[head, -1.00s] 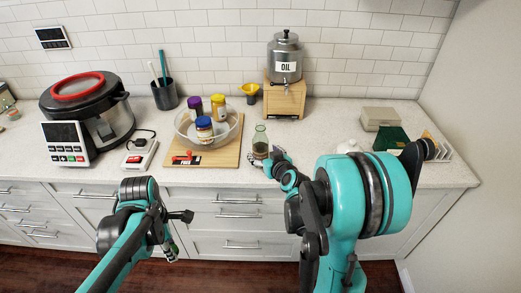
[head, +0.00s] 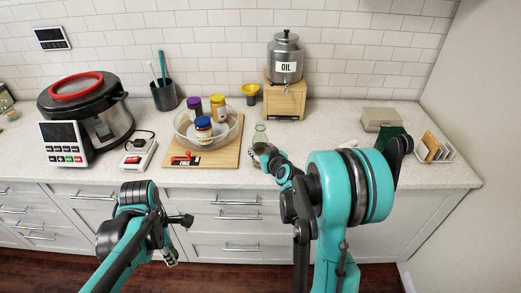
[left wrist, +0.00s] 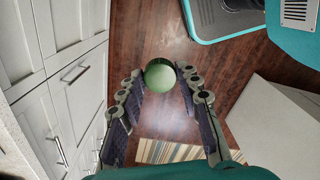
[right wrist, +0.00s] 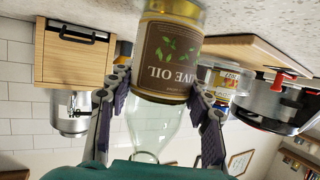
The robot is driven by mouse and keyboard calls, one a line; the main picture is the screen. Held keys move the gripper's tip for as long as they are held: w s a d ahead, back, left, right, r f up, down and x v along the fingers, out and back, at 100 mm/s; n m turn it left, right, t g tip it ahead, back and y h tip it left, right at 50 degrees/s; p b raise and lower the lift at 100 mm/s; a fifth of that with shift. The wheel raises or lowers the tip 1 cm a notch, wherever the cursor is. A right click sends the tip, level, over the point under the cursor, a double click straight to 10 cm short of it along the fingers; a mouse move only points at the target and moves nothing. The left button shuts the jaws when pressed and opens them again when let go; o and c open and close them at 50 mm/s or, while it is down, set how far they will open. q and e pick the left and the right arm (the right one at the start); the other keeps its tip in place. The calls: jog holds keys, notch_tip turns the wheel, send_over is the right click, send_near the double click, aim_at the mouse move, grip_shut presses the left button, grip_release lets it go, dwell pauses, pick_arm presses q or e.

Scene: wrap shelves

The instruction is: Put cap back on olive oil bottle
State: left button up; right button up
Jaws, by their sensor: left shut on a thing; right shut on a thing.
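The olive oil bottle (head: 260,133) stands upright on the counter, with a clear bare neck and no cap visible on it. In the right wrist view the bottle (right wrist: 168,62) appears upside down, its brown label between my fingers. My right gripper (right wrist: 160,92) is shut on the bottle's body. My left gripper (left wrist: 158,88) is shut on a round green cap (left wrist: 160,74). In the head view the left gripper (head: 171,257) hangs low in front of the drawers, well left of and below the bottle; the cap is hard to make out there.
A cutting board (head: 218,158) with a glass bowl of jars lies left of the bottle. An oil dispenser (head: 286,60) on a wooden stand (head: 285,100) and a yellow funnel (head: 250,90) stand behind. A multicooker (head: 108,120) is at left, a toast rack (head: 436,152) at right.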

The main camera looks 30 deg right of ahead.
aim_at(264, 142)
pick_arm(q)
jog(key=shift+r, duration=0.1)
pick_arm(e)
jog(key=shift+r, duration=0.2)
